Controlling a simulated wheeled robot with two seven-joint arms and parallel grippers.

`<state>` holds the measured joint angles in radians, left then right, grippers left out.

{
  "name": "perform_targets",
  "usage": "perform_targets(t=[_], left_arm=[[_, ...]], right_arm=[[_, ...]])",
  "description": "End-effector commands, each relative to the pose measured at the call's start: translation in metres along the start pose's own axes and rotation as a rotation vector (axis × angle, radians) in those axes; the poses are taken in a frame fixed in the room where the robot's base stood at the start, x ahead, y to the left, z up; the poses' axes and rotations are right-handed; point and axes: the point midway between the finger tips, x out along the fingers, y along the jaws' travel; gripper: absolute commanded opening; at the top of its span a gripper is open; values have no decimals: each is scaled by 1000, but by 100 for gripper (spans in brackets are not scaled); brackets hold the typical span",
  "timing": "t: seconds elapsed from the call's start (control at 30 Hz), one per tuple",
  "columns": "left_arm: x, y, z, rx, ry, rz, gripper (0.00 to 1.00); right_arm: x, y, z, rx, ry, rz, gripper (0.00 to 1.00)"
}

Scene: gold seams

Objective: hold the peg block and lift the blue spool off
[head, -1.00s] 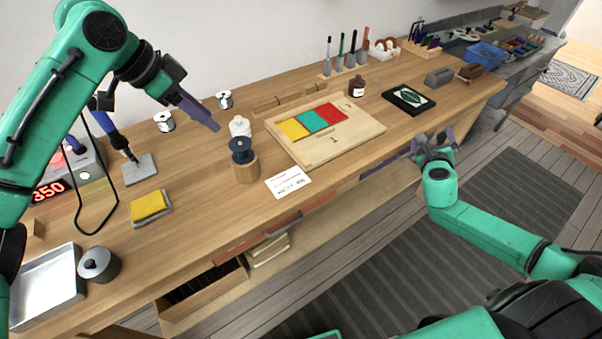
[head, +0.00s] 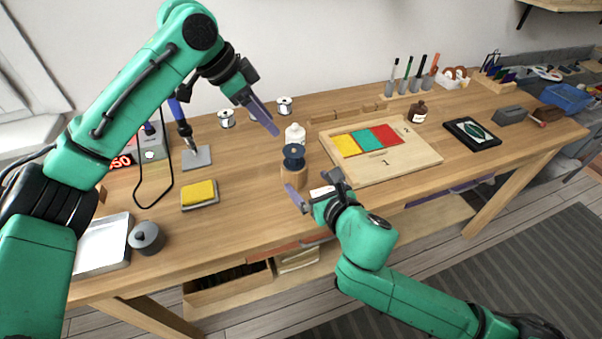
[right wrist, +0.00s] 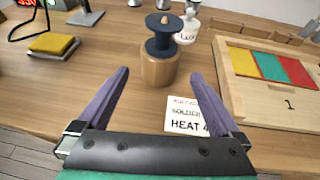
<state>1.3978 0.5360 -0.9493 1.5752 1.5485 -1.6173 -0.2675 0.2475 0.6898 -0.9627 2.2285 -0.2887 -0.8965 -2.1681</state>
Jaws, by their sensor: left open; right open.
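The wooden peg block (head: 293,177) stands upright on the bench, with the dark blue spool (head: 293,152) on top of it. In the right wrist view the peg's tip shows above the blue spool (right wrist: 162,43), and the peg block (right wrist: 158,70) is ahead of my fingers. My right gripper (head: 318,190) is open and empty at the bench's front, on the near side of the block; its fingers (right wrist: 158,95) are spread and apart from it. My left gripper (head: 272,131) is open and empty, above and left of the spool.
A white bottle (head: 295,134) stands just behind the spool. A card (right wrist: 186,116) lies before the block. A wooden board with coloured panels (head: 400,163) is to the right. A yellow sponge (head: 199,194) and a soldering stand (head: 196,158) are to the left.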

Motion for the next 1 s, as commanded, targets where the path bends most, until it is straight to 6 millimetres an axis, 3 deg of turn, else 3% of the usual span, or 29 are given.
perform_targets(t=[0.3,0.43,0.6,0.83,1.0], left_arm=[[0,0,0,0,0,0,50],[0,0,0,0,0,0,50],[0,0,0,0,0,0,50],[0,0,0,0,0,0,50],[0,0,0,0,0,0,50]], right_arm=[[79,-1,1,2,-2,-3,100],[105,-1,1,2,-1,-3,100],[120,-1,1,0,-2,-2,100],[121,-2,0,-1,-1,-3,100],[120,-2,0,-1,-1,-3,35]])
